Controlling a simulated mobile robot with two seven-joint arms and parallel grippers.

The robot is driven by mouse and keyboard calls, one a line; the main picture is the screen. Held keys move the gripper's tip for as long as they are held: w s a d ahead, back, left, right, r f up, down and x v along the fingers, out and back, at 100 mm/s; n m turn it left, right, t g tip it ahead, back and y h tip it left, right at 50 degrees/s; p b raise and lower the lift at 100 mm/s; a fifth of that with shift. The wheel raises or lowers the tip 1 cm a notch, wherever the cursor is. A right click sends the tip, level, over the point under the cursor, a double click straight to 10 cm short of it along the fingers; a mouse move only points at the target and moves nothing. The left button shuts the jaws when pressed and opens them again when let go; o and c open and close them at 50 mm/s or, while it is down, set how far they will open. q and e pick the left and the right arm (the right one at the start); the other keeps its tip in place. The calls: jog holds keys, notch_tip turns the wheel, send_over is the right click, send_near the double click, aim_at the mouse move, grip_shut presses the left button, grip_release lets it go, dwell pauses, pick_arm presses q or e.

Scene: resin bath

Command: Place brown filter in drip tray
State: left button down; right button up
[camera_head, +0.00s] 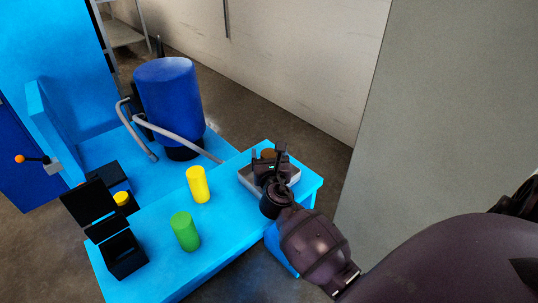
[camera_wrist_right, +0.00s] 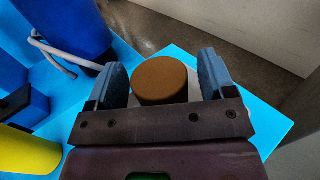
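The brown filter (camera_head: 268,153) is a short round cylinder at the drip tray, partly hidden by my right gripper. In the right wrist view the brown filter (camera_wrist_right: 160,80) stands between the two fingers, with a gap at the right finger; contact at the left finger is unclear. My right gripper (camera_head: 271,160) is over the tray, and its fingers (camera_wrist_right: 163,78) are spread around the filter. The pale grey drip tray (camera_head: 248,181) lies on the blue table's far right end, mostly covered by the gripper. My left gripper is out of view.
A yellow cylinder (camera_head: 198,185) and a green cylinder (camera_head: 185,232) stand on the blue table (camera_head: 165,275). An open black box (camera_head: 122,254) is at its left end. A dark blue drum (camera_head: 168,95) with grey hoses stands behind. A grey panel (camera_head: 450,100) rises at right.

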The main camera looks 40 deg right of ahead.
jog(key=shift+r, duration=0.3)
jog(key=v, duration=1.2)
jog(key=s+a+f+m+g+y, duration=0.2)
jog(key=s+f+m+y, duration=0.2)
jog(key=s+f+m, duration=0.3)
jog(key=s+a+f+m+g+y, duration=0.2)
jog(key=s+f+m+y, duration=0.3)
jog(key=s+m, duration=0.7)
jog(key=f+m, duration=0.2)
jog(key=m, duration=0.7)
jog(key=shift+s+a+y+p, duration=0.3)
jog(key=shift+s+p, duration=0.1)
jog(key=shift+r, duration=0.1)
